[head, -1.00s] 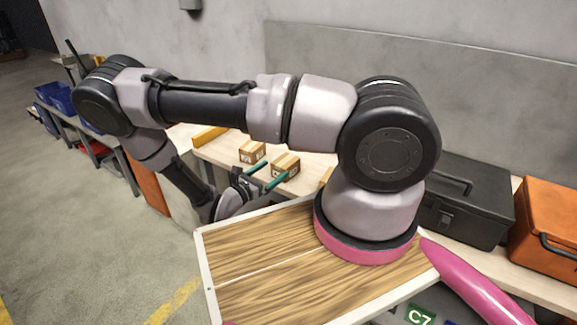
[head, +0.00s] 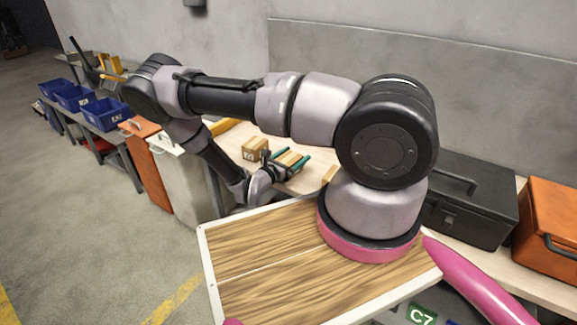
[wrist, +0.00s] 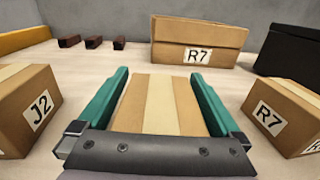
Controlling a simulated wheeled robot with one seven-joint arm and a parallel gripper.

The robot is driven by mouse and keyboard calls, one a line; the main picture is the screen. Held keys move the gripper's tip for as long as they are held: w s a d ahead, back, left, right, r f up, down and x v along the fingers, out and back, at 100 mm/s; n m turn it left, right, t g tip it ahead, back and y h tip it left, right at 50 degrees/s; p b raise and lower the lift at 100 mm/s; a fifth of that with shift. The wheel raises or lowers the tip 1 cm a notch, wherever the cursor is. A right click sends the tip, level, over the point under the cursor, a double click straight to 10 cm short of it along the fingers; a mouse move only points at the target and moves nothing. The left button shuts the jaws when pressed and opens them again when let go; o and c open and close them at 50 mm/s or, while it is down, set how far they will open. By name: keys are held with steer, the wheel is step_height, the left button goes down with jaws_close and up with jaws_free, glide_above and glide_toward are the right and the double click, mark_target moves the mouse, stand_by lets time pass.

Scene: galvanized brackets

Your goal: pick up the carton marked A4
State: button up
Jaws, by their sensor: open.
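My gripper (wrist: 160,74) is open, with its teal fingers on either side of a brown carton (wrist: 158,108) with a pale tape strip. The carton's top shows between the fingers and its label is hidden, so I cannot tell its mark. In the head view my gripper (head: 289,158) is over this carton at the bench. No label reading A4 is legible in either view.
A carton marked J2 (wrist: 28,108) stands close on the left, and one marked R7 (wrist: 288,112) close on the right. A larger R7 carton (wrist: 200,38) stands behind. A black toolbox (head: 466,200) and small dark blocks (wrist: 93,42) are also on the bench.

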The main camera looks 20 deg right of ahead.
steer(key=c, duration=1.4)
